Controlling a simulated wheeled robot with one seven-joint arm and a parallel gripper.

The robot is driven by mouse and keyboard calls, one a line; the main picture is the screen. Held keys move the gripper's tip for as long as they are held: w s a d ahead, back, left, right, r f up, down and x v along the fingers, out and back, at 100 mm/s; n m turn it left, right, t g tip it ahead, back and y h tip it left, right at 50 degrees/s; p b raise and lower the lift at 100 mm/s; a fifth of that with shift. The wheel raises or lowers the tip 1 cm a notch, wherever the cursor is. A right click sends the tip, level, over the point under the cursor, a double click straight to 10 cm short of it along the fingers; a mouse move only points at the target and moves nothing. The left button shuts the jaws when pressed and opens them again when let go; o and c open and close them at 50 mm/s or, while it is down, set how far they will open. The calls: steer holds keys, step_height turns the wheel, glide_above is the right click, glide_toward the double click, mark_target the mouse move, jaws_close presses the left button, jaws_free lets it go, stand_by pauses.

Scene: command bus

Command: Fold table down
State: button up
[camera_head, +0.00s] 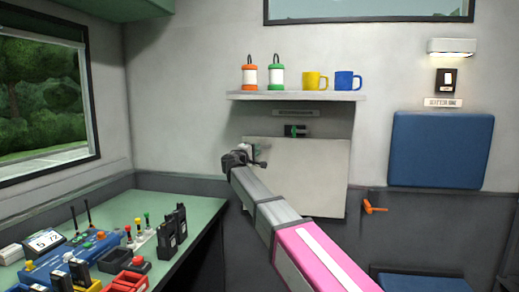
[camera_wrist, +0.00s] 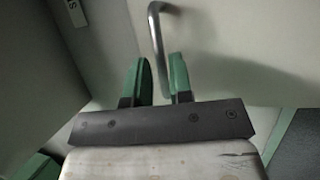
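The fold-down table (camera_head: 310,175) is a pale flat panel standing upright against the wall under the shelf. A small dark latch with a green part (camera_head: 295,131) sits at its top edge. My gripper (camera_head: 245,158) is at the panel's left side, with my arm crossing in front of the panel's lower part. In the wrist view, my gripper's two green fingers (camera_wrist: 160,72) are apart. A curved metal handle (camera_wrist: 157,40) runs down between them. Contact between the fingers and the handle cannot be made out. The handle is hard to make out in the head view.
A shelf (camera_head: 300,96) above holds two lanterns and two mugs. A green desk (camera_head: 185,205) with radios and devices stands at left. An orange lever (camera_head: 374,207) and a blue wall pad (camera_head: 441,150) are at right. A blue seat (camera_head: 420,284) is at lower right.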

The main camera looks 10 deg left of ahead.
steer(key=shift+x, duration=1.6)
jaws_close()
steer(key=shift+s+f, duration=0.1)
